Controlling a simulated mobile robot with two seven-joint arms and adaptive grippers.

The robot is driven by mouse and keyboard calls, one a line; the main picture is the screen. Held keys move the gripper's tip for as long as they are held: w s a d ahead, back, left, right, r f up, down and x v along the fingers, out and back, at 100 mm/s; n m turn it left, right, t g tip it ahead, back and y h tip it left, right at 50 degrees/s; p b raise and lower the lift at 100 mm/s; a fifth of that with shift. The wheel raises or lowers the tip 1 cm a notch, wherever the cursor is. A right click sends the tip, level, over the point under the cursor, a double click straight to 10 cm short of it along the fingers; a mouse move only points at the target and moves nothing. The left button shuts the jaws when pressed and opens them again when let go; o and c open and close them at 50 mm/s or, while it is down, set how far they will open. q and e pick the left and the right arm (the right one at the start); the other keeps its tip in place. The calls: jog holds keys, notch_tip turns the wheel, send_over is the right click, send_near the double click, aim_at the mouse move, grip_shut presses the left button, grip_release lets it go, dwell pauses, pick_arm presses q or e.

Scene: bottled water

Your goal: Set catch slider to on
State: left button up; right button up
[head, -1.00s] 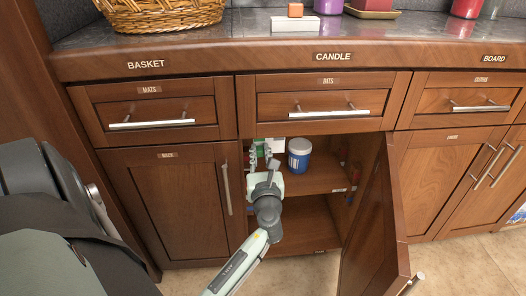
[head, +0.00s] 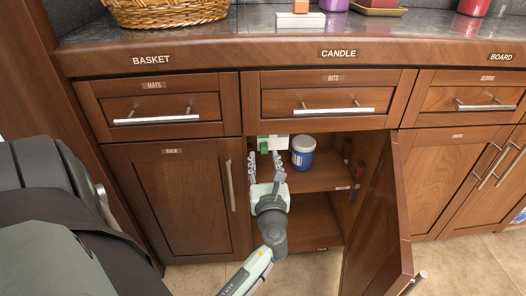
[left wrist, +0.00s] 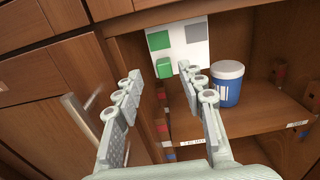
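The catch slider is a white panel (left wrist: 178,46) with a green square, a grey square and a protruding green knob (left wrist: 164,69) below the green square. The panel hangs at the upper front of the open cupboard and also shows in the head view (head: 273,141). The knob is on the green, left side. My left gripper (head: 264,158) is open and empty, its fingers pointing into the cupboard opening just below the panel. In the left wrist view its fingertips (left wrist: 164,76) are on both sides of the knob; I cannot tell whether they touch it. My right gripper is out of view.
A blue tub with a white lid (left wrist: 228,84) stands on the cupboard shelf (head: 322,180) close right of the gripper. The open cupboard door (head: 382,215) stands out to the right. A closed door (head: 175,205) with a bar handle is at the left.

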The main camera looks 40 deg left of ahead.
pick_arm(q)
jog(key=v, duration=0.7)
jog(key=shift+s, duration=0.15)
jog(key=shift+d, duration=0.1)
jog(key=s+f+n+g+h+p, duration=0.55)
jog(key=f+n, duration=0.65)
jog(key=n, duration=0.3)
jog(key=s+d+f+n+g+h+p, duration=0.1)
jog(key=s+d+f+n+g+h, duration=0.2)
jog(key=n, duration=0.6)
jog(key=s+d+f+h, duration=0.2)
jog(key=s+d+h, duration=0.1)
jog(key=d, duration=0.1)
jog(key=shift+s+d+f+n, duration=0.25)
jog(key=shift+d+f+n, duration=0.1)
jog(key=shift+n, duration=0.05)
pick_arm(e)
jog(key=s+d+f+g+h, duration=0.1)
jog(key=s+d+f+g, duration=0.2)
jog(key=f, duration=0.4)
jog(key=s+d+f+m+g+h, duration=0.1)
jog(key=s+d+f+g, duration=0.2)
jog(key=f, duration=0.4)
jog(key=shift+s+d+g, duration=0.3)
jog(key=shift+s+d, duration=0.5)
pick_arm(q)
jog(key=shift+g+h, duration=0.25)
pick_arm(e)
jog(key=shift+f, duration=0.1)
